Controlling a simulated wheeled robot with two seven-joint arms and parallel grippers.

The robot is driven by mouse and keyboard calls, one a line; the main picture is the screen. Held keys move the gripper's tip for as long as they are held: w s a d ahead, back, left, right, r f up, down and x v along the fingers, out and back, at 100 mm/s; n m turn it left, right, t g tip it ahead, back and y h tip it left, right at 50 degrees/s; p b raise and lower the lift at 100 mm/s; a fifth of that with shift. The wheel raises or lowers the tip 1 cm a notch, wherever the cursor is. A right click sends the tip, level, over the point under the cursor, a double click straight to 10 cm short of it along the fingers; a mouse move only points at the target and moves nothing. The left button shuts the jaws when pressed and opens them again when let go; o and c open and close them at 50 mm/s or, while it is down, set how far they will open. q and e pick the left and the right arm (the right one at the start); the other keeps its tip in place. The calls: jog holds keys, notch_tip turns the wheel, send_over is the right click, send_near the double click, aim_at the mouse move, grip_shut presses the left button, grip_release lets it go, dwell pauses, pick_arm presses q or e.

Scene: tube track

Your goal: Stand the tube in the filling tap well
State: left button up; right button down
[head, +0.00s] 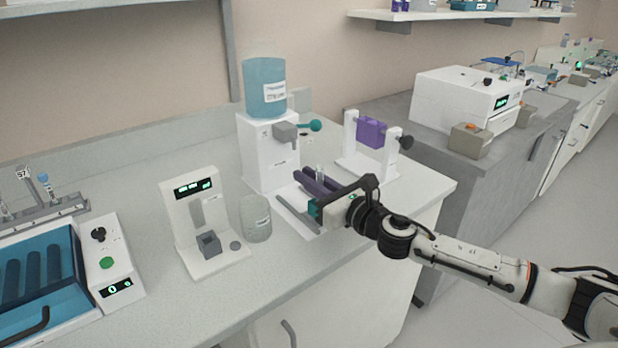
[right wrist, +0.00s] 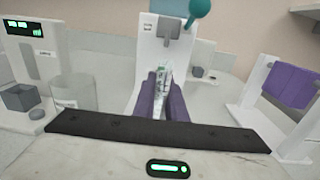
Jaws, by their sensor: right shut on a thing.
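The filling tap (head: 268,150) is a white stand with a blue bottle (head: 266,85) on top, a grey spout (head: 285,133) and a teal lever (head: 312,125). My right gripper (head: 310,180) reaches in from the right in front of the tap. Its purple fingers are shut on a clear tube (head: 320,171), which looks about upright. In the right wrist view the tube (right wrist: 164,72) shows between the fingers, in front of the tap stand (right wrist: 150,50). The well and the tube's lower end are hidden by the fingers. My left gripper is not in view.
A clear beaker (head: 256,218) and a white device with green displays (head: 196,205) stand left of the gripper. A white frame with a purple block (head: 371,133) stands to the right. A blue-tray machine (head: 45,270) is at far left. The front counter edge is close.

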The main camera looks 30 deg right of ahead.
jog(key=shift+f, duration=0.1)
jog(key=shift+f+b, duration=0.5)
jog(key=shift+f, duration=0.1)
jog(key=c, duration=1.7)
grip_release()
jog(key=shift+s, duration=0.2)
jog(key=s, duration=0.2)
jog(key=s+b, duration=0.1)
jog(key=s, duration=0.4)
jog(key=shift+s+d+f+b, duration=0.1)
jog(key=shift+s+d+b, duration=0.2)
jog(key=shift+d+b, duration=0.1)
jog(key=shift+s+d+r, duration=0.15)
jog(key=shift+s+r, duration=0.05)
jog(key=shift+s, duration=0.9)
